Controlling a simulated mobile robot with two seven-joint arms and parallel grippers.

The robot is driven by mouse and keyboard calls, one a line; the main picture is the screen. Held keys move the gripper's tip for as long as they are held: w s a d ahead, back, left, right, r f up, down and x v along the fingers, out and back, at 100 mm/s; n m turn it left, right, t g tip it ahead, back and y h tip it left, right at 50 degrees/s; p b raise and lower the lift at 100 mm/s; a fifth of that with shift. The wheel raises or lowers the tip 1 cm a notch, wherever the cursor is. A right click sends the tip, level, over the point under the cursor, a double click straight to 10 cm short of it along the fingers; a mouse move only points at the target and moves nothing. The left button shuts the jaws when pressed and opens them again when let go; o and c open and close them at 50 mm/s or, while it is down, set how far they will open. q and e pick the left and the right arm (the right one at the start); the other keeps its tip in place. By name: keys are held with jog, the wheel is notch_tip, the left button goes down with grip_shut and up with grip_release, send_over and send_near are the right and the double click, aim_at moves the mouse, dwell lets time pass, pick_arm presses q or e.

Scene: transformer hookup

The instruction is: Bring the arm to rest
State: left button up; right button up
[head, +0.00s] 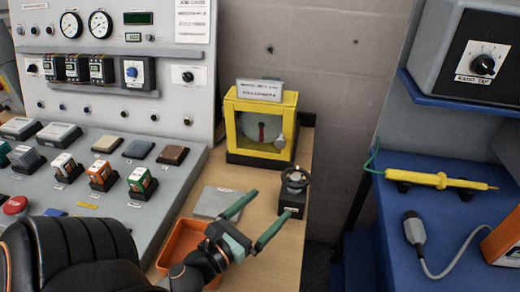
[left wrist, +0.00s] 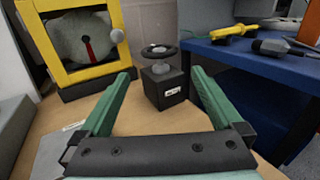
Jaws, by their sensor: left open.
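My left gripper (head: 254,219) is open and empty, with its green fingers spread wide above the wooden bench. It also shows in the left wrist view (left wrist: 160,82), with the black box with a hand wheel (left wrist: 164,80) standing beyond and between its fingers. In the head view this black box (head: 290,200) stands close beside the right fingertip; I cannot tell if they touch. My left arm comes in from the lower left. My right gripper is in neither view.
A yellow-framed case (head: 232,140) with a round disc stands at the back of the bench (head: 322,185). An orange tray (head: 172,248) and a grey plate (head: 215,203) lie near my gripper. A control panel (head: 125,165) is left. A blue bench (head: 450,215) holds a yellow probe (head: 425,178).

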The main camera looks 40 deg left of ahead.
pick_arm(q)
jog(key=shift+s, duration=0.7)
jog(key=shift+r, duration=0.1)
